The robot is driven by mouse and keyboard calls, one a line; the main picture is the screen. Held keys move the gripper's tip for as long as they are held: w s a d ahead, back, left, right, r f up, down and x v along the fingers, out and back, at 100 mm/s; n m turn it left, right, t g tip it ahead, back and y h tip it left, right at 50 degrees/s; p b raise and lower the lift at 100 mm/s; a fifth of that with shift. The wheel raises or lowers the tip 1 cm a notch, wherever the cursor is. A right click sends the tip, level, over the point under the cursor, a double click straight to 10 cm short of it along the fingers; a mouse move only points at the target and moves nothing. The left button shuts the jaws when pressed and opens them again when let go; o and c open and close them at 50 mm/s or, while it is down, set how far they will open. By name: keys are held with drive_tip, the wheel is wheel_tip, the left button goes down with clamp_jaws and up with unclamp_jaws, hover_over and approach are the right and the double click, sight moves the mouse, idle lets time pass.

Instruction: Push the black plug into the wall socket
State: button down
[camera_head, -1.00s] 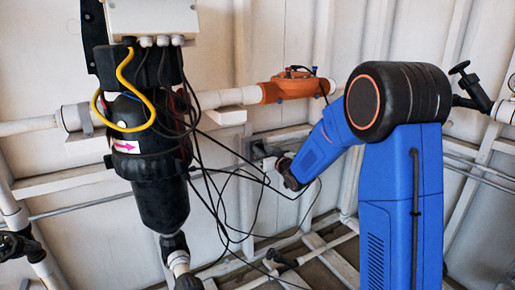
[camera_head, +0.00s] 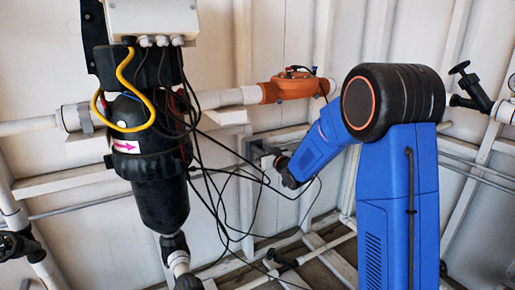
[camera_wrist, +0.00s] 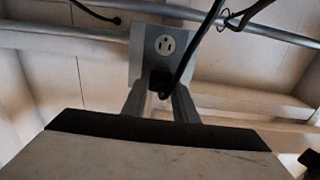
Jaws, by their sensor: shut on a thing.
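The black plug (camera_wrist: 160,83) is between the fingers of my gripper (camera_wrist: 159,92) in the wrist view, and the gripper is shut on it. A black cable rises from the plug to the upper right. The wall socket (camera_wrist: 165,44) is a grey box with a pale round outlet showing just above the plug. The plug is up against the lower part of the box face; I cannot tell how deep it sits. In the head view my gripper (camera_head: 271,163) is at the grey socket box (camera_head: 253,150), and the plug cannot be made out there.
Loose black cables (camera_head: 215,185) hang between the black reactor (camera_head: 158,185) and the socket. A white pipe with an orange valve (camera_head: 292,88) runs above my gripper. In the wrist view, a horizontal metal pipe (camera_wrist: 60,31) and wall rails pass beside the box.

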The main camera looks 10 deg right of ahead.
idle(0.3)
drive_tip(key=c, duration=1.3)
unclamp_jaws()
drive_tip(key=shift+c, duration=0.2)
drive_tip(key=s+d+m+g+h, duration=0.25)
drive_tip(key=s+d, duration=0.25)
drive_tip(key=s, duration=1.1)
drive_tip(key=s+d+m+g+h, duration=0.1)
drive_tip(key=s+d+g+h, duration=0.4)
drive_tip(key=s, duration=1.1)
drive_tip(key=s+a+f+g+y, duration=0.1)
drive_tip(key=s+g, duration=0.1)
drive_tip(key=s, duration=1.1)
drive_tip(key=s+a+f+g+y, duration=0.1)
drive_tip(key=s+f+g, duration=0.1)
drive_tip(key=s, duration=1.1)
drive_tip(key=shift+s+a+f+g, duration=0.15)
drive_tip(key=shift+a+f+g, duration=0.15)
drive_tip(key=shift+g, duration=0.15)
